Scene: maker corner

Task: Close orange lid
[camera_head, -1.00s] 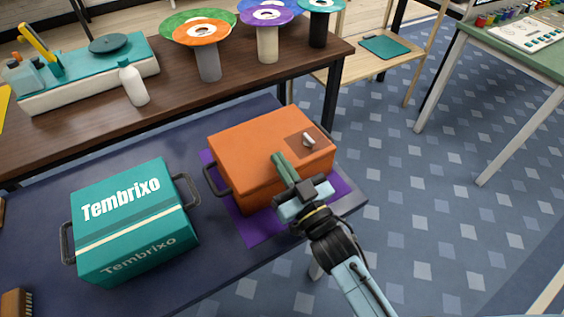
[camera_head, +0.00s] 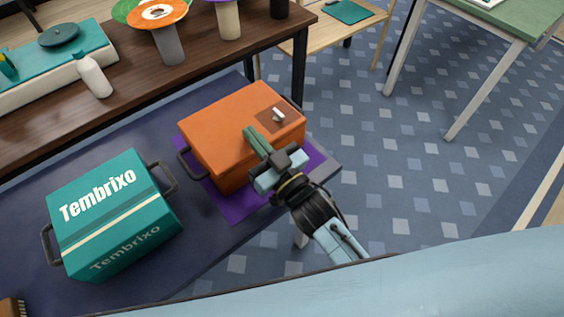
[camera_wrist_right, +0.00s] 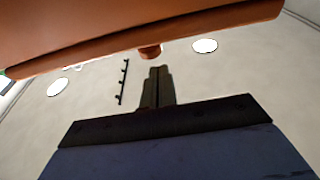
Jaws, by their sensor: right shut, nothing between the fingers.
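The lid carries a brown patch with a small pale knob. My right gripper (camera_head: 249,133) is shut and empty, its green fingers at the lid's front edge; whether they touch it is unclear. In the right wrist view the fingers (camera_wrist_right: 157,75) point up just below an orange surface (camera_wrist_right: 150,30) crossing the top. My left gripper is not in view.
A teal Tembrixo box (camera_head: 112,215) with side handles stands left on the dark blue table (camera_head: 215,243). Behind is a brown table (camera_head: 125,107) with a white bottle (camera_head: 93,76) and mushroom-like stands. Open patterned floor (camera_head: 400,180) lies to the right.

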